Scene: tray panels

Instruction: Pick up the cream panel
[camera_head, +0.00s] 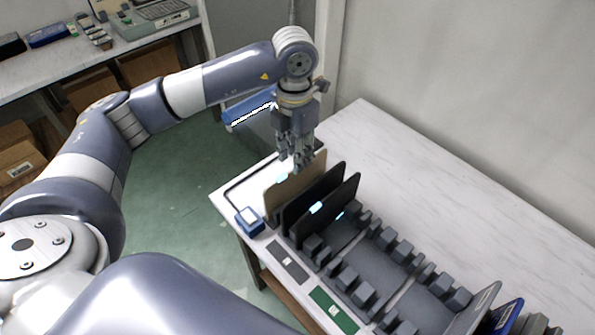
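The cream panel (283,200) looks tan and stands upright at the far left end of the slotted rack (372,262) on the white table. My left gripper (298,163) points down over the panel's top edge, and its fingers overlap the upper part of the panel in the picture. Whether the fingers touch the panel or are closed on it cannot be made out. Part of the panel is hidden behind the gripper and the black panel beside it. My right gripper is not in view.
Two black panels (340,206) stand close beside the cream panel. Grey (477,308) and blue (507,315) panels stand at the lower right, with empty slots between. A small blue device (249,220) with a cable sits at the table's left edge. The back of the table (430,180) is clear.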

